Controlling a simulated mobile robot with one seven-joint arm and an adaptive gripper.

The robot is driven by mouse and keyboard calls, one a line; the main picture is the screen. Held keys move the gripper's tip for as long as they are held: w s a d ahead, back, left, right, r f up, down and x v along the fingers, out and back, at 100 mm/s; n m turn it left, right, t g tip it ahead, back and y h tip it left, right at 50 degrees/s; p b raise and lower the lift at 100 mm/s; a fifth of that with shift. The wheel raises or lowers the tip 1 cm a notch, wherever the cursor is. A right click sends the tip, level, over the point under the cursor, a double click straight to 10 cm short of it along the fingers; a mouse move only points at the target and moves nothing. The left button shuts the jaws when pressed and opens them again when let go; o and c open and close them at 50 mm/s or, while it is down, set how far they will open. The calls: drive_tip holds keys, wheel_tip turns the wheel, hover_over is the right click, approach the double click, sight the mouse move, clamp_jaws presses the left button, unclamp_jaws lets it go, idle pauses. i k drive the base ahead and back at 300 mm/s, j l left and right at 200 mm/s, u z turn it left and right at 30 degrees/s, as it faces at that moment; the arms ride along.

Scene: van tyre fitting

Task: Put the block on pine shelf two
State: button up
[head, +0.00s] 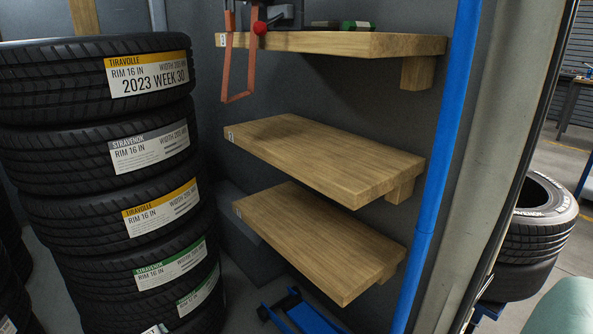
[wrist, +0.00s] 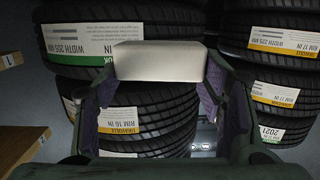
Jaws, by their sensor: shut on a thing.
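Three pine shelves are stacked on the grey wall in the head view: a top shelf (head: 330,43), a middle shelf (head: 320,157) and a bottom shelf (head: 315,240). The middle and bottom shelves are bare. In the wrist view my gripper (wrist: 160,75) is shut on a pale, plain block (wrist: 160,60), held between its two dark fingers. Neither gripper nor block shows clearly in the head view.
A tall stack of labelled tyres (head: 100,180) stands left of the shelves. A blue post (head: 446,150) stands close on their right. A red-brown frame (head: 252,60) hangs over the top shelf's front left edge. Tyres (wrist: 285,65) fill the background behind the block in the wrist view.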

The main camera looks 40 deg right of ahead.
sight(279, 132)
drive_tip(key=j+z, duration=0.45)
drive_tip(key=k+j+z, duration=0.1)
drive_tip(key=j+z, duration=0.35)
drive_tip(key=l, duration=0.1)
